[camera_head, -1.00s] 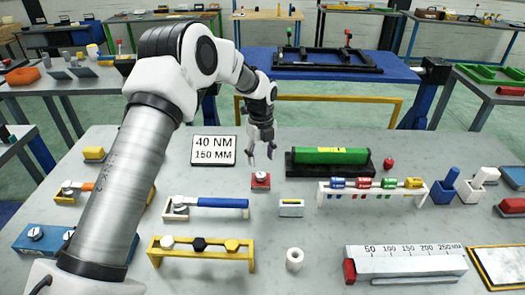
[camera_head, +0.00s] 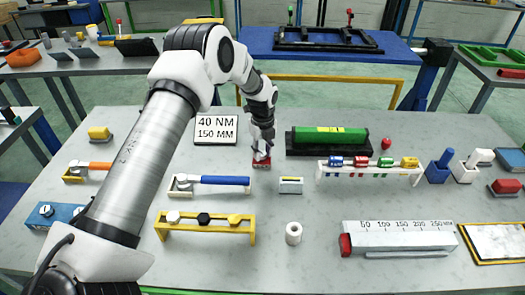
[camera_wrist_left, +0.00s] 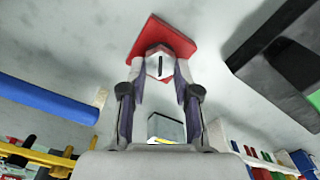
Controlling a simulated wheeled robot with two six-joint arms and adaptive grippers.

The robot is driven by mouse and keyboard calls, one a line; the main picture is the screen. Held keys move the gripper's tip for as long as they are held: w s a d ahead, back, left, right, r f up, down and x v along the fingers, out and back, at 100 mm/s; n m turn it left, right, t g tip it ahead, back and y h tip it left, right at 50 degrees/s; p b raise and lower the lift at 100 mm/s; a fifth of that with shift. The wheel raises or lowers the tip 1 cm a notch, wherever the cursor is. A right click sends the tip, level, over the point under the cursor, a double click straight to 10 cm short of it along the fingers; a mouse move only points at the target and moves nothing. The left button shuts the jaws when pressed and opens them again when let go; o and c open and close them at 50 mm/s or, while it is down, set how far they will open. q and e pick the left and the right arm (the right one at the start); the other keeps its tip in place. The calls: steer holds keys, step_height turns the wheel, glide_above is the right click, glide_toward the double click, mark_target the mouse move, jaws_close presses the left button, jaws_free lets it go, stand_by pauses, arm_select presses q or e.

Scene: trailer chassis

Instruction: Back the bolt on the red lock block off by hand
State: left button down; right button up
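The red lock block (camera_head: 262,165) lies on the grey workbench (camera_head: 300,208), behind the small silver block. In the left wrist view the red block (camera_wrist_left: 150,27) shows at the top, with a pale bolt head (camera_wrist_left: 160,64) bearing a dark slot. My left gripper (camera_head: 261,157) reaches down onto the block. In the left wrist view its fingertips (camera_wrist_left: 160,72) lie on either side of the bolt head and appear to touch it. The fingers partly hide the bolt in the head view. My right gripper is not in view.
A sign reading 40 NM 150 MM (camera_head: 217,129) lies left of the block. A green bar in a black holder (camera_head: 328,140) is close on the right. A blue-handled tool (camera_head: 218,181) and a small silver block (camera_head: 290,185) are in front.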

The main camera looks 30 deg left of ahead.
arm_select(q)
steer(key=shift+f+n, duration=0.1)
steer(key=shift+n, duration=0.3)
